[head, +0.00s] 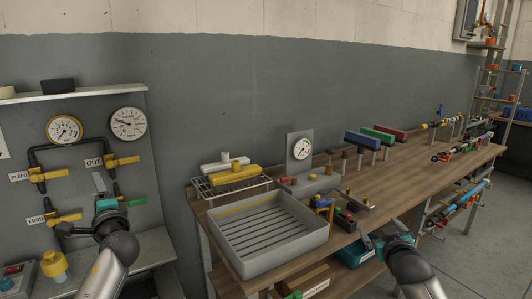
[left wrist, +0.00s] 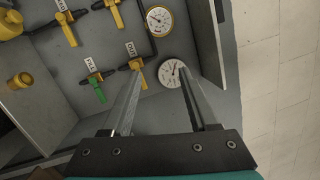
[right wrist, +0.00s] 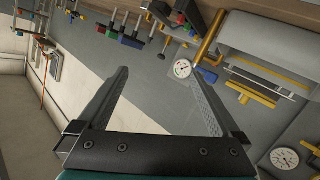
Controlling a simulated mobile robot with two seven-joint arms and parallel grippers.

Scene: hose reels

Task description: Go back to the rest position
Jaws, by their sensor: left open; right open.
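My left gripper (head: 82,206) is open and empty in front of the valve panel at the left of the head view. Its two fingers are apart in the left wrist view (left wrist: 160,68), with the panel's gauges and yellow valve handles beyond them and nothing between the fingertips. My right gripper (head: 382,232) is open and empty by the front edge of the wooden bench (head: 425,165). In the right wrist view (right wrist: 156,72) its fingers are spread and hold nothing.
The valve panel (head: 85,115) carries two gauges, several yellow handles and a green handle (head: 135,202). A grey tray (head: 325,235) stands at the bench's near end, between my grippers. A small gauge stand (head: 293,165) and coloured blocks are behind it. Grey floor (head: 485,255) lies open at the right.

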